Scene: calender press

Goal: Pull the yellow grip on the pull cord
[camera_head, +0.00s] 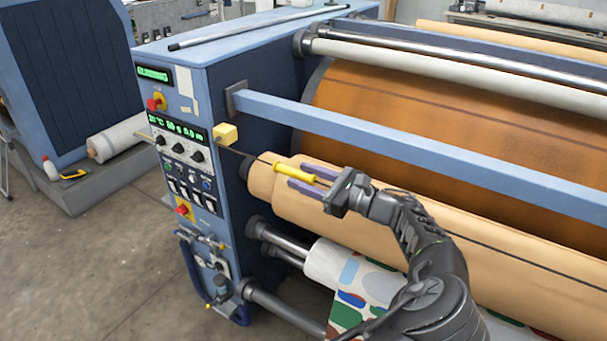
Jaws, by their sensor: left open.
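The yellow grip (291,172) is a slim yellow handle on a thin dark pull cord (245,154). The cord runs along the front of the press, from near a yellow box (226,135) towards the lower right. My left gripper (296,174) is open, with its two purple fingers on either side of the yellow grip. Whether the fingers touch it cannot be told. The end of the grip nearest the palm is close to the gripper body. My right gripper is not in view.
A tan roller (480,244) lies just behind and below the gripper. A blue crossbar (420,148) runs above it. The blue control cabinet (165,85) stands to the left. Patterned fabric (352,300) hangs below. Open floor (60,260) lies at left.

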